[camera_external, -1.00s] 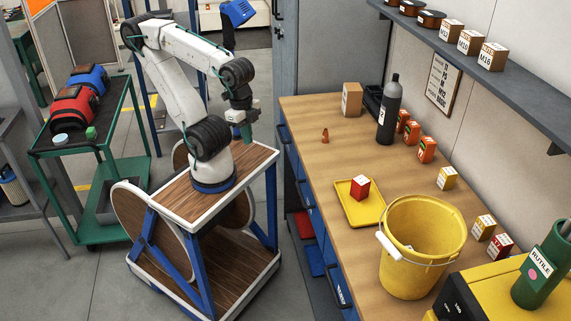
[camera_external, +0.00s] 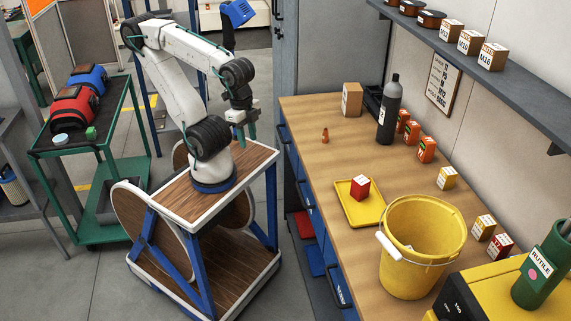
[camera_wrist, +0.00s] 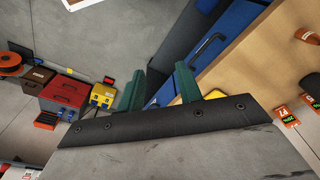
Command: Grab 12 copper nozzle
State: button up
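A small copper-orange nozzle (camera_external: 325,136) stands on the far part of the wooden bench, left of the dark bottle. In the wrist view, an orange piece that looks like the nozzle (camera_wrist: 307,36) shows at the upper right edge, partly cut off. My gripper (camera_external: 246,136) hangs pointing down over my base, left of the bench and well apart from the nozzle. In the wrist view, the two green fingers of my gripper (camera_wrist: 161,88) stand wide apart with nothing between them.
The bench (camera_external: 310,165) is bare around the nozzle. A dark bottle (camera_external: 389,110) and a brown box (camera_external: 352,99) stand near it. Closer are a yellow tray (camera_external: 352,214) with a red box (camera_external: 360,187) and a yellow bucket (camera_external: 408,275). Several small boxes line the wall.

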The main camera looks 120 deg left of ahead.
jog(key=shift+o, duration=0.7)
jog(key=w+a+f+n+g+h, duration=0.2)
jog(key=w+a+n+h, duration=0.3)
jog(key=w+a+n, duration=0.3)
jog(key=n+t+h, duration=0.5)
jog(key=n+t, duration=0.2)
jog(key=n, duration=0.8)
send_over(326, 138)
jog(key=w+d, duration=0.1)
jog(key=d, duration=0.5)
notch_tip(326, 138, down, 9)
jog(key=shift+r, duration=0.1)
jog(key=s+a+f+n+t, duration=0.1)
jog(key=a, duration=0.2)
jog(key=s+a+f+n+t, duration=0.1)
jog(key=a+f+n, duration=0.1)
jog(key=a, duration=0.1)
jog(key=s+a+f+n+t+y, duration=0.1)
jog(key=s+a+f+n+t, duration=0.1)
jog(key=shift+a, duration=0.4)
jog(key=shift+x, duration=2.4)
grip_shut()
